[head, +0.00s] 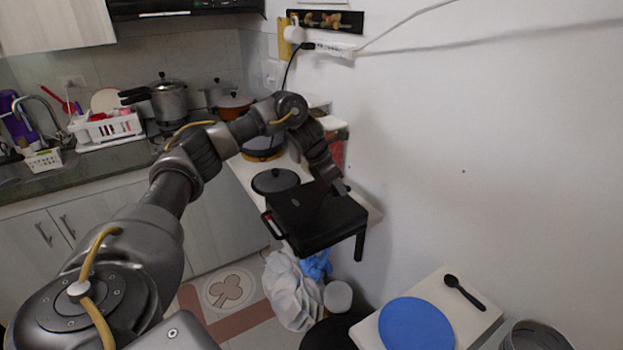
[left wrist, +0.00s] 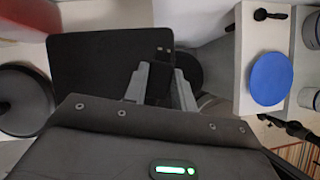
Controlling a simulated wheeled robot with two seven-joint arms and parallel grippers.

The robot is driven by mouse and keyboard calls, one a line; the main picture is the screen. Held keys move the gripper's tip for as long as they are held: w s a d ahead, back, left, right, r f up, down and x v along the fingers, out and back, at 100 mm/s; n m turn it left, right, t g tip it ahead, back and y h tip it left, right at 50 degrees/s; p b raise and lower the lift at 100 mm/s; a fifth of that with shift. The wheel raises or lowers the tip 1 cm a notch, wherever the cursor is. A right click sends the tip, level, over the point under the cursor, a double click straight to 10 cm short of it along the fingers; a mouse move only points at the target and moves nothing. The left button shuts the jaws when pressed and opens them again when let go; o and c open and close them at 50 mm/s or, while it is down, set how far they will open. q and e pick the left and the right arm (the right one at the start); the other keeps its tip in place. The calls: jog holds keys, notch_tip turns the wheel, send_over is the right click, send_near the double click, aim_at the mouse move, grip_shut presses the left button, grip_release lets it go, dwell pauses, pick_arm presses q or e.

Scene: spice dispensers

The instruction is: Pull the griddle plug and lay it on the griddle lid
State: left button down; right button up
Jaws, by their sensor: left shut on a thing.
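The black griddle (head: 325,225) stands on the narrow white counter against the wall, its dark flat lid (head: 300,203) closed. The lid also fills the upper left of the left wrist view (left wrist: 85,65). My left gripper (head: 340,188) is at the lid's far right part, low over it. In the left wrist view its two grey fingers (left wrist: 161,88) are shut on a small dark plug (left wrist: 160,60), whose end with small light marks points away over the lid. I cannot tell whether the plug touches the lid. My right gripper is not in view.
A white power strip (head: 335,50) on the wall holds a black plug with a hanging black cord (head: 291,68). A dark round lidded pan (head: 275,181) stands left of the griddle. A lower white table has a blue plate (head: 415,325) and black spoon (head: 464,292).

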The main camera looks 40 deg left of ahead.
pick_arm(q)
jog(key=s+a+n+y, duration=0.1)
jog(key=a+n, duration=0.2)
jog(key=a, duration=0.5)
jog(key=shift+s+a+t+y, duration=0.3)
jog(key=shift+s+t, duration=0.1)
jog(key=shift+f, duration=0.15)
notch_tip(320, 180, down, 4)
jog(key=b, duration=0.4)
jog(key=shift+f+b, duration=0.45)
jog(key=shift+b, duration=0.2)
jog(key=c, duration=1.1)
grip_release()
jog(key=shift+o, duration=0.2)
